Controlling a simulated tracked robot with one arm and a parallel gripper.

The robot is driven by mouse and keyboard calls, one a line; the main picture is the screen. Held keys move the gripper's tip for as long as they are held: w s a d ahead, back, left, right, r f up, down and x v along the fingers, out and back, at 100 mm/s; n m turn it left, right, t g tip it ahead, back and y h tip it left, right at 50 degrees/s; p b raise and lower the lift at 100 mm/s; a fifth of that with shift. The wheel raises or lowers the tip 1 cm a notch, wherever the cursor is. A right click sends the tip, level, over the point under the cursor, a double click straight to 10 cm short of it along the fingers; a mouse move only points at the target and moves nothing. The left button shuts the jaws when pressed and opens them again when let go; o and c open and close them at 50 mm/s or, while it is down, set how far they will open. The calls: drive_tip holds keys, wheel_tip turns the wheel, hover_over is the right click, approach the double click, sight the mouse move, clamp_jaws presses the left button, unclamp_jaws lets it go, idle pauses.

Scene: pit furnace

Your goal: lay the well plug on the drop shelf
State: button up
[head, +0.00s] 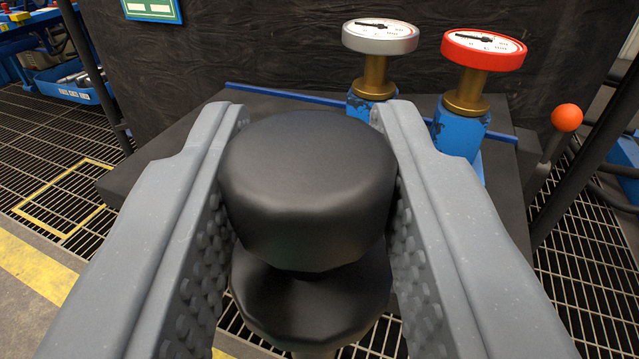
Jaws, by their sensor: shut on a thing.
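My gripper (309,108) reaches forward from the bottom of the head view, with a grey finger on each side. It is shut on a black, rounded, knob-like thing, which I take for the well plug (308,185).
A white gauge (380,37) and a red-rimmed gauge (484,48) stand on blue fittings beyond the right finger. A lever with an orange ball (566,117) is at the right. A dark wall closes the back. Floor grating (50,135) lies open at the left.

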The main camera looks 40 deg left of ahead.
drive_tip(key=w+a+f+b, duration=0.1)
drive_tip(key=w+a+b, duration=0.1)
drive_tip(key=w+a, duration=0.1)
drive_tip(key=w+a+f+b, duration=0.1)
drive_tip(key=w+a+f, duration=0.1)
drive_tip(key=w+a, duration=0.2)
drive_tip(key=w+a+f+b, duration=0.2)
drive_tip(key=w+a, duration=0.2)
drive_tip(key=shift+w+f+b, duration=0.15)
drive_tip(key=shift+b, duration=0.2)
idle(0.3)
drive_tip(key=o, duration=0.9)
drive_tip(key=shift+o, duration=0.2)
drive_tip(key=shift+d, duration=0.1)
drive_tip(key=p+v, duration=0.2)
drive_tip(key=v, duration=1)
drive_tip(key=shift+p, duration=0.35)
